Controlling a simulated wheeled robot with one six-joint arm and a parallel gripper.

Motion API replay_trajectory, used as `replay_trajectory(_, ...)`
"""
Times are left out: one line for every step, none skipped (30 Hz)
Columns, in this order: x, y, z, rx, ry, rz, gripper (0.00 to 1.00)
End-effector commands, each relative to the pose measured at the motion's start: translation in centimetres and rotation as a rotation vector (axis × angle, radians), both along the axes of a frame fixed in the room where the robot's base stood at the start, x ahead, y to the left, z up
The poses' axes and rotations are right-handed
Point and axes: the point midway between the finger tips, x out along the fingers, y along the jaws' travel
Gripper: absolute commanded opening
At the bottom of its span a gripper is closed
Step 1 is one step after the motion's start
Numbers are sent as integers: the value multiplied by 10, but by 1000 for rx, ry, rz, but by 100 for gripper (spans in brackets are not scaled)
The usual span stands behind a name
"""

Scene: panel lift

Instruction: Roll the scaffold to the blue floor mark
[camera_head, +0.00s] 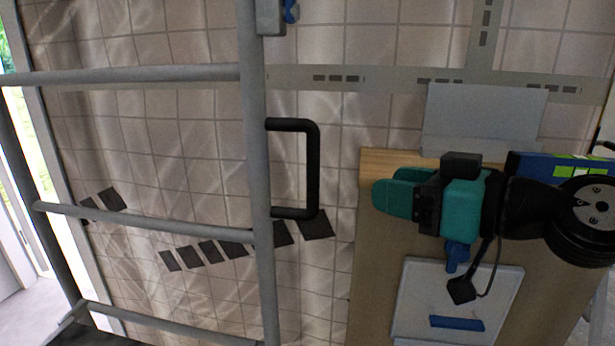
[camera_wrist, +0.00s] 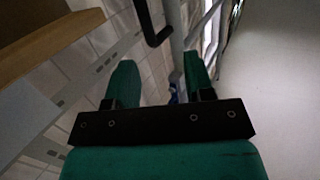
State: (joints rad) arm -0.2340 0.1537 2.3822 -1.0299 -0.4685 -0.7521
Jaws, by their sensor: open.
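The scaffold (camera_head: 256,190) is a frame of grey tubes across the left and middle of the head view. A black U-shaped handle (camera_head: 314,170) sticks out from the right of its upright. My teal gripper (camera_head: 385,197) is to the right of the handle and apart from it, fingers pointing left. In the wrist view my gripper (camera_wrist: 160,80) has its two fingers spread with nothing between them. What looks like the black handle (camera_wrist: 148,25) shows beyond the fingers, at the top. I cannot make out a blue floor mark in either view.
A wooden board (camera_head: 365,285) lies under and beside my gripper in the picture, with a white tray-like panel (camera_head: 413,285) and a blue bar on it. A pale grey sheet (camera_head: 485,115) is above. Dark patches (camera_head: 208,251) show on the tiled surface behind the scaffold.

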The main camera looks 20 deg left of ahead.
Motion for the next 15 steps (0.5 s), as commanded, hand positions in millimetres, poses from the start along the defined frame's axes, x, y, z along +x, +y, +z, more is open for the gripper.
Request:
replay_trajectory(9, 0, -5, 36, -31, -25, 48)
replay_trajectory(12, 0, -4, 52, -50, -38, 48)
replay_trajectory(17, 0, -2, 69, -67, -52, 48)
replay_trajectory(19, 0, 0, 77, -78, -59, 48)
replay_trajectory(21, 1, 1, 85, -84, -65, 48)
replay_trajectory(24, 2, 3, 88, -89, -70, 48)
replay_trajectory(25, 5, 4, 91, -90, -72, 48)
replay_trajectory(27, 7, 5, 91, -92, -72, 48)
replay_trajectory(29, 13, 6, 91, -92, -69, 48)
replay_trajectory(32, 17, 6, 90, -90, -69, 48)
replay_trajectory(34, 22, 7, 90, -91, -69, 48)
replay_trajectory(38, 30, 7, 89, -90, -68, 48)
replay_trajectory(42, 35, 8, 89, -91, -67, 48)
replay_trajectory(45, 41, 7, 89, -89, -68, 48)
replay_trajectory(49, 50, 8, 89, -90, -66, 48)
